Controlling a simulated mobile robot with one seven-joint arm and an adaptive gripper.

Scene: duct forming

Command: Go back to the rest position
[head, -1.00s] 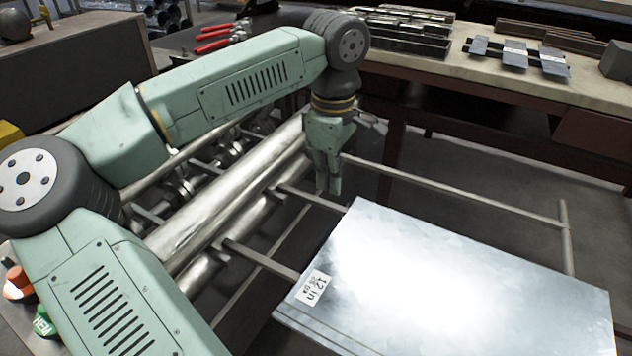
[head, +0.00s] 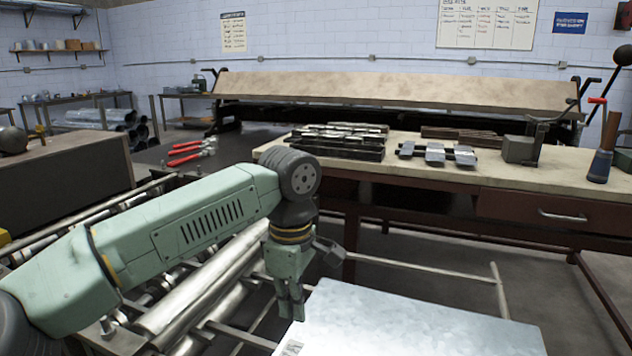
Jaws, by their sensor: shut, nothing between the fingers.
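My gripper (head: 291,312) points down at the end of my green arm in the head view. Its fingers are close together and hold nothing. It is beside the left edge of a flat, shiny metal sheet (head: 410,325), near the sheet's far left corner. The sheet lies on a bar frame (head: 430,268), and part of its label shows at the bottom edge. I cannot tell the exact height of the fingertips above the frame.
Long metal rollers (head: 215,285) lie left of my gripper. A workbench (head: 400,165) behind holds dark metal bars, small plates and a vise (head: 522,149). Red-handled tools (head: 190,152) lie at the back left. A long brake machine (head: 400,92) stands along the wall.

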